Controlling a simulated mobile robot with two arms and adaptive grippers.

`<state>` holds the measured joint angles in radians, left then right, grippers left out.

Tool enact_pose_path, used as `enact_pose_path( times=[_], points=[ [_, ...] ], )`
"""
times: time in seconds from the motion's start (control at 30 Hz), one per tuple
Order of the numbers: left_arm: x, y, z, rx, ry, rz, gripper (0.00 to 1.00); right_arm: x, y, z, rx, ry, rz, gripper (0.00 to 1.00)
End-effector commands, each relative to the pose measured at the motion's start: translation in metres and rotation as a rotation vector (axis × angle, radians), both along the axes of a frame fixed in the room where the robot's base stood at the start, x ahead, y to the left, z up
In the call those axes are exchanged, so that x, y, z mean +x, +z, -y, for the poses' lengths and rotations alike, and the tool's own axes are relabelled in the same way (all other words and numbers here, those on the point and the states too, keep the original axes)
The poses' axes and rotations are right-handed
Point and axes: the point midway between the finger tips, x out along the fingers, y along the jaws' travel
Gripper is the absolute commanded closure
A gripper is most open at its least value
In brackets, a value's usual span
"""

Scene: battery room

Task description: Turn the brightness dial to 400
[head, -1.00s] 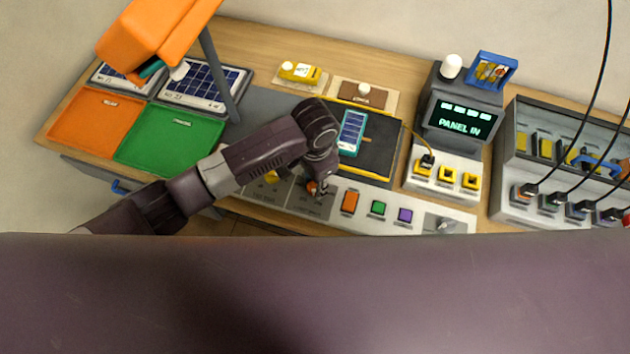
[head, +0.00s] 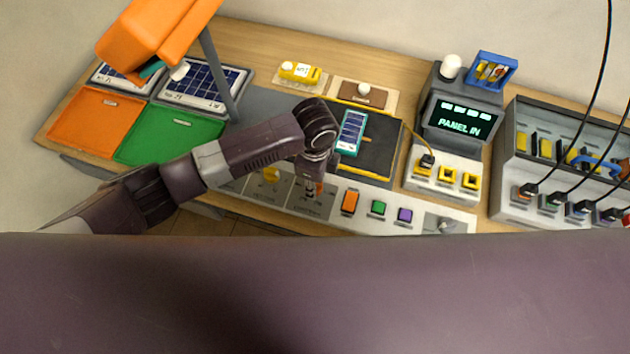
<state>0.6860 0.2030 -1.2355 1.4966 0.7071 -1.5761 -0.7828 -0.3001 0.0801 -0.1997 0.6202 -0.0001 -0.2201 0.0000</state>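My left gripper (head: 311,191) is low over the grey dial section of the control strip (head: 338,222). It points down at an orange-red dial (head: 320,188), of which only a small part shows beside the fingers. The gripper hides most of that dial, so I cannot tell whether the fingers touch it, what it reads, or whether they are open or shut. A yellow dial (head: 271,174) sits to the left on the same strip. The labels are too small to read, so I cannot tell which dial is brightness. The display (head: 465,119) reads "PANEL IN". My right gripper is not in view.
Orange (head: 352,201), green (head: 379,207) and purple (head: 405,215) buttons lie right of the gripper, then a grey switch (head: 438,223). A small solar panel (head: 351,132) rests on the black bed behind. An orange lamp (head: 158,38) overhangs trays at left. Black cables (head: 594,93) hang at right.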

Motion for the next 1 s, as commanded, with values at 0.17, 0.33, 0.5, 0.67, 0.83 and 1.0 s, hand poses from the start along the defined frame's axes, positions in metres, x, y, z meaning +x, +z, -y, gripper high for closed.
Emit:
enact_pose_path(
  times=[0.17,0.33,0.5,0.67,0.83,1.0],
  points=[
    [0.0024,0.002,0.0005,-0.002,-0.169,0.006,0.95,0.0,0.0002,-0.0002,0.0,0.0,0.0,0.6],
    [0.0024,0.002,0.0004,-0.001,-0.328,0.006,0.95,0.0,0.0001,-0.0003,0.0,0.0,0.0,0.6],
    [0.002,0.0018,0.0003,-0.002,-0.476,0.004,0.95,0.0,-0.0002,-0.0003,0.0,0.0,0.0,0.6],
    [0.0024,0.0019,0.0004,-0.001,-0.591,0.006,0.95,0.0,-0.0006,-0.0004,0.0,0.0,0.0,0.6],
    [0.002,0.0018,0.0005,-0.001,-0.681,0.005,0.95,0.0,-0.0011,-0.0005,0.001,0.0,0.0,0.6],
    [0.0019,0.0018,0.0006,-0.001,-0.736,0.005,0.95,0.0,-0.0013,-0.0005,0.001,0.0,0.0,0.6]
  ],
)
